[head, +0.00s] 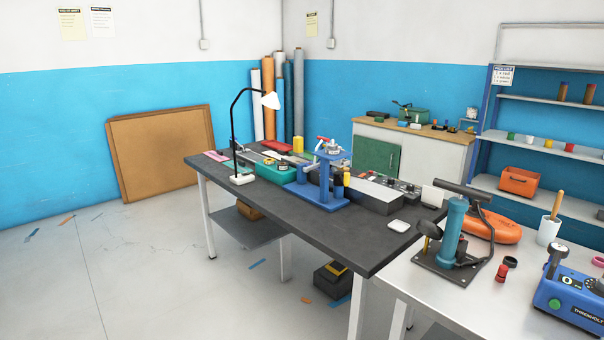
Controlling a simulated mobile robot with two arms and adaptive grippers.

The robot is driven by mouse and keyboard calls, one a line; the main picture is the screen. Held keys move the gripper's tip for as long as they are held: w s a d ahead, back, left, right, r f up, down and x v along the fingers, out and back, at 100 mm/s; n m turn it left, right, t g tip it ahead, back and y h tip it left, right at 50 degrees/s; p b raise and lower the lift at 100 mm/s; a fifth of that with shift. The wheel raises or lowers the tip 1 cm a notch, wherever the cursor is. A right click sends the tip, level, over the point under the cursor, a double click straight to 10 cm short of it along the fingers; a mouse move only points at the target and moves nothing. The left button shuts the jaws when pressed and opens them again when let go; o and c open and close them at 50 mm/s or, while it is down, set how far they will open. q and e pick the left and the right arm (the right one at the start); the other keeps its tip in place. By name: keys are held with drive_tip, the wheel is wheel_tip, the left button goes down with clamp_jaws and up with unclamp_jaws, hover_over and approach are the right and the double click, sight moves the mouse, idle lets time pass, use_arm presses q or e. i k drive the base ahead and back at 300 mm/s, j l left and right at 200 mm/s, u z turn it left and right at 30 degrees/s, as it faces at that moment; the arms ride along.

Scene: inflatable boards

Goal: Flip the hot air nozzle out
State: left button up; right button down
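A blue bench machine (322,188) stands on the dark worktable (275,212), with red, yellow and grey parts at its top. It may be the machine that carries the hot air nozzle, but its small parts are too small to make out. I cannot tell the nozzle or its position from here. Neither of my grippers is in view, and nothing of my arms shows.
A lamp (242,178) and a green tray (276,170) stand left of the machine. A nearer pale table (450,297) at the right holds a teal hand pump (453,230) and a blue device (572,300). The floor (130,270) at the left is mostly clear.

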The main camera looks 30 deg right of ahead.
sight(339, 172)
drive_tip(key=i+z, duration=0.15)
drive_tip(key=i, duration=0.25)
drive_tip(key=i+j+z, duration=0.2)
drive_tip(key=i, duration=0.25)
drive_tip(key=i+j+z, duration=0.15)
drive_tip(key=i, duration=0.25)
